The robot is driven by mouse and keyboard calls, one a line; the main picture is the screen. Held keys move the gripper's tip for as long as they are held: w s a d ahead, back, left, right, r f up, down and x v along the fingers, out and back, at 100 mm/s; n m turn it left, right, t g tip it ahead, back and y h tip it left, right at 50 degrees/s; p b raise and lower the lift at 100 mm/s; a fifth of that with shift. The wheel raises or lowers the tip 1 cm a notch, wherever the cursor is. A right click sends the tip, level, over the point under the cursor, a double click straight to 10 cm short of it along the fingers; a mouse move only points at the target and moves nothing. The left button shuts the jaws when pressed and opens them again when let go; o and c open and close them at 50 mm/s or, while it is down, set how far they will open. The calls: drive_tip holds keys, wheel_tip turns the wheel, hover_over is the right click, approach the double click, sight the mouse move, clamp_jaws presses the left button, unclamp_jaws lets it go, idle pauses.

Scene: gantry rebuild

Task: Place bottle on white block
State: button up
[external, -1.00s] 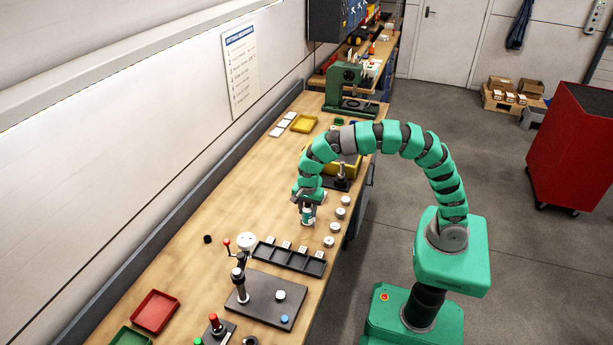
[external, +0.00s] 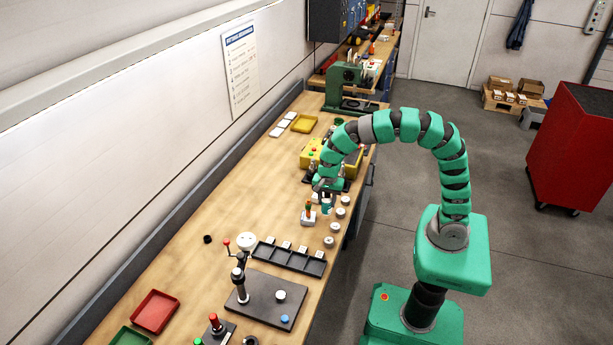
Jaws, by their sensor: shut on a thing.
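My gripper (external: 326,193) is over the right part of the bench, pointing down. It is shut on a small teal and white bottle (external: 327,208), which hangs just below the fingers. Whether its base touches the bench I cannot tell. A small white block (external: 308,218) with a reddish mark stands just left of and nearer than the bottle. A small green and orange thing (external: 308,206) shows on or right behind the block. The bottle is beside the block, not over it.
Several round white pieces (external: 328,241) line the bench's right edge near the gripper.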

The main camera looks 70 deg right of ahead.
drive_tip(key=s+d+r+n+p, duration=0.1)
drive_tip(key=s+d+r+p, duration=0.15)
drive_tip(key=s+d, duration=0.8)
drive_tip(key=shift+w+d+f+p, duration=0.4)
drive_tip(key=shift+w+f, duration=0.5)
drive_tip(key=shift+w, duration=2.05)
drive_tip(key=shift+w+d+f+p, duration=0.25)
drive_tip(key=shift+w+f+p, duration=0.45)
drive_tip(key=shift+w, duration=2.2)
drive_tip(key=shift+w+d+f+p, duration=0.3)
drive_tip(key=shift+w+f, duration=0.75)
drive_tip(key=shift+w, duration=1.9)
drive_tip(key=o, duration=1)
drive_tip(key=shift+f, duration=0.1)
wheel_tip(320, 180, up, 12)
drive_tip(key=shift+b, duration=0.45)
